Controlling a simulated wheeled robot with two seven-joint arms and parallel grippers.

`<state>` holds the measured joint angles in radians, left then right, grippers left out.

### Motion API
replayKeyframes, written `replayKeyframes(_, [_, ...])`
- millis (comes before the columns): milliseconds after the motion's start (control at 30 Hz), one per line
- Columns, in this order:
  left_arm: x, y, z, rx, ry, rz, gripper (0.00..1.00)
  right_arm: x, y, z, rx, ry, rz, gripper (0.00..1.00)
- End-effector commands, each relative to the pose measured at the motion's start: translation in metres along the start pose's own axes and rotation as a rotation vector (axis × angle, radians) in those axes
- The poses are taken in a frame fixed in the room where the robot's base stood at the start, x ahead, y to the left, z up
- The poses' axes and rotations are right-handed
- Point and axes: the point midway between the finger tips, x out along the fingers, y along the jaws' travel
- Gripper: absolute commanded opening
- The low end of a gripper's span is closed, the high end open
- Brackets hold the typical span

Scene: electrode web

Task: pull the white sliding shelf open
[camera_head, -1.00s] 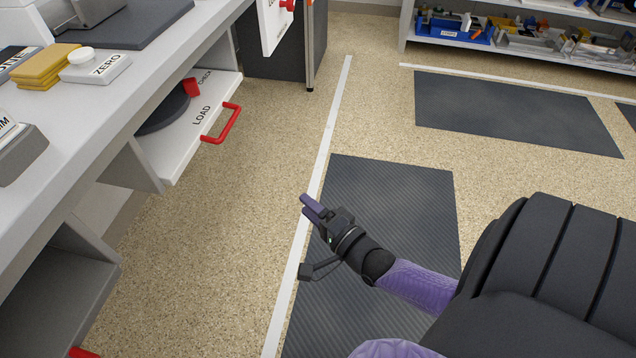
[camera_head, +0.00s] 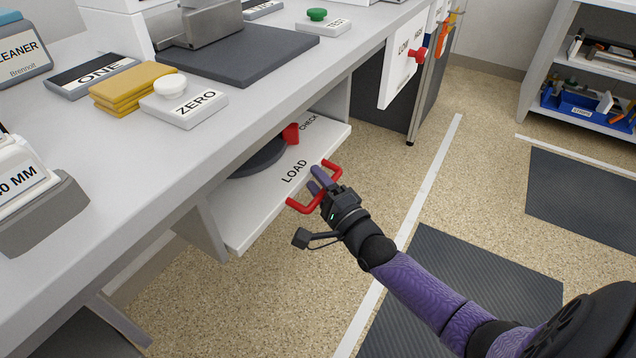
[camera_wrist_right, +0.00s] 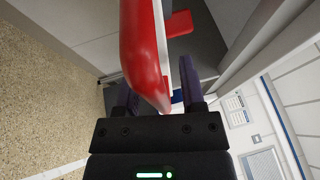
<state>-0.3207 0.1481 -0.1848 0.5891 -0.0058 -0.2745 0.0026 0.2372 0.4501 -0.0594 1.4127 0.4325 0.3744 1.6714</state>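The white sliding shelf (camera_head: 240,212), marked LOAD and CHECK, sticks out a little from under the grey counter. A red U-shaped handle (camera_head: 300,207) is on its front edge. My right gripper (camera_head: 317,182) is at the middle of the handle. In the right wrist view the red handle (camera_wrist_right: 145,50) passes between the spread fingers of my right gripper (camera_wrist_right: 160,95), with a gap showing beside the right-hand finger. A dark round plate (camera_head: 262,160) and a red block (camera_head: 291,133) are on the shelf. My left gripper is out of view.
The counter (camera_head: 110,130) holds a ZERO button box (camera_head: 184,103), yellow pads (camera_head: 133,85) and a dark mat (camera_head: 235,52). A white panel with a red knob (camera_head: 418,54) hangs beyond the shelf. The speckled floor (camera_head: 220,310) before the shelf is clear.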

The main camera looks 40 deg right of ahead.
Motion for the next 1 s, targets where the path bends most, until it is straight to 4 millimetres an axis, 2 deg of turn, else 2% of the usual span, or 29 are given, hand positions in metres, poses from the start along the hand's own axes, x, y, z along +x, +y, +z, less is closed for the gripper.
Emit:
replayKeyframes(33, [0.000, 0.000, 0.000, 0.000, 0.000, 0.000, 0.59, 0.000, 0.000, 0.000, 0.000, 0.000, 0.000, 0.39])
replayKeyframes(200, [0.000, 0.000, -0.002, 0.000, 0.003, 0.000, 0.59, 0.000, 0.000, 0.000, 0.000, 0.000, -0.001, 0.03])
replayKeyframes(233, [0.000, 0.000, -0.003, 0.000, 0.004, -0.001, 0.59, 0.000, 0.000, 0.000, 0.000, 0.000, -0.001, 0.00])
replayKeyframes(533, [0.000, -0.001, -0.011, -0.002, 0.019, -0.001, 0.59, 0.000, -0.001, 0.000, -0.001, 0.000, -0.005, 0.00])
replayKeyframes(1000, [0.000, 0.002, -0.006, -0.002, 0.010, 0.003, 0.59, 0.001, -0.003, 0.000, -0.001, 0.000, -0.009, 0.00])
